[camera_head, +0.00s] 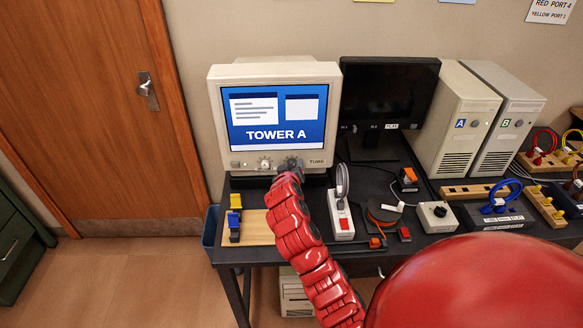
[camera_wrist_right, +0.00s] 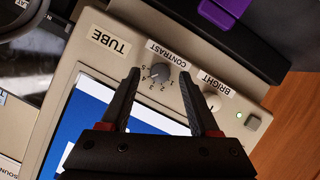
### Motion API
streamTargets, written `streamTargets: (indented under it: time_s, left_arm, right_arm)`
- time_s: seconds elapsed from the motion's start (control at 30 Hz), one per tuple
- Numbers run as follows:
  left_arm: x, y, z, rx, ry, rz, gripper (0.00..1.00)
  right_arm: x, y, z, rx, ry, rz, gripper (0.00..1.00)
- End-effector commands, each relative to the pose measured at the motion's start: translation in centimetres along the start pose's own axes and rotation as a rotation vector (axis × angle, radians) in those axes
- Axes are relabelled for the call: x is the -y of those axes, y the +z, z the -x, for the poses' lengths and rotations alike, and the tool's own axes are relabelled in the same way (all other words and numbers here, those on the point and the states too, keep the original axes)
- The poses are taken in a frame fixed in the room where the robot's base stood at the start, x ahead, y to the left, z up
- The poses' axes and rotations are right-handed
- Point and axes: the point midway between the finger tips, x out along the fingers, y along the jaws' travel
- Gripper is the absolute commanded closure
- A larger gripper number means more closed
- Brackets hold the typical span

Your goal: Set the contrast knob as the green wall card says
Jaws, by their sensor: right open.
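The beige tube monitor (camera_head: 217,120) stands on the dark desk, its screen reading TOWER A. In the wrist view, the grey contrast knob (camera_wrist_right: 160,73) sits on its front under the CONTRAST label, with numbers around it. I cannot clearly tell which number it points to. My right gripper (camera_wrist_right: 160,70) is open, its fingertips on either side of the knob; contact is not clear. In the head view, my right gripper (camera_head: 288,167) covers that knob. The bright knob (camera_wrist_right: 212,102) is beside the right finger. No green card shows; my left gripper is out of view.
A black monitor (camera_head: 390,90) and two beige towers, A (camera_head: 455,110) and B (camera_head: 508,120), stand to the right. A white port card (camera_head: 550,10) hangs upper right.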

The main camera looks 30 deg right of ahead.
Motion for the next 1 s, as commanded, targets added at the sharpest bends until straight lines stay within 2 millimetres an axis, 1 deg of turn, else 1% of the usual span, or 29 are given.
streamTargets:
  time_s: [0.13,0.27,0.47,0.63,0.67,0.7,0.8,0.9,1.0]
  left_arm:
    - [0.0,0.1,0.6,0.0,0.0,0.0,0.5]
    - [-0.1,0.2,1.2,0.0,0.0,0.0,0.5]
    - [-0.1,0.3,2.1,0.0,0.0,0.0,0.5]
    - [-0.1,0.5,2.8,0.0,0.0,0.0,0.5]
    - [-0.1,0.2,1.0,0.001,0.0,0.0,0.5]
    - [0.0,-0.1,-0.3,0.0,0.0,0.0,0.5]
    - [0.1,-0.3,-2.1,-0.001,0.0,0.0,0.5]
    - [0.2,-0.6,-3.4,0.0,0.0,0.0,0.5]
    - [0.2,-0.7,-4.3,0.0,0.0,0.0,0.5]
  right_arm:
    - [0.1,0.2,1.6,-0.003,-0.001,0.001,0.38]
    - [0.1,0.2,3.9,-0.004,-0.001,0.0,0.38]
    - [0.2,0.2,7.8,-0.004,-0.002,0.001,0.38]
    - [0.2,0.2,11.3,-0.007,-0.004,0.0,0.38]
    - [-0.1,-0.6,12.3,-0.001,-0.006,0.002,0.38]
    - [-0.2,-0.8,13.3,0.0,-0.007,0.004,0.38]
    - [-0.1,-0.7,14.9,0.002,-0.008,0.001,0.38]
    - [0.0,-0.5,15.8,0.005,-0.008,0.0,0.38]
    - [0.0,-0.4,16.4,0.001,-0.006,0.0,0.38]
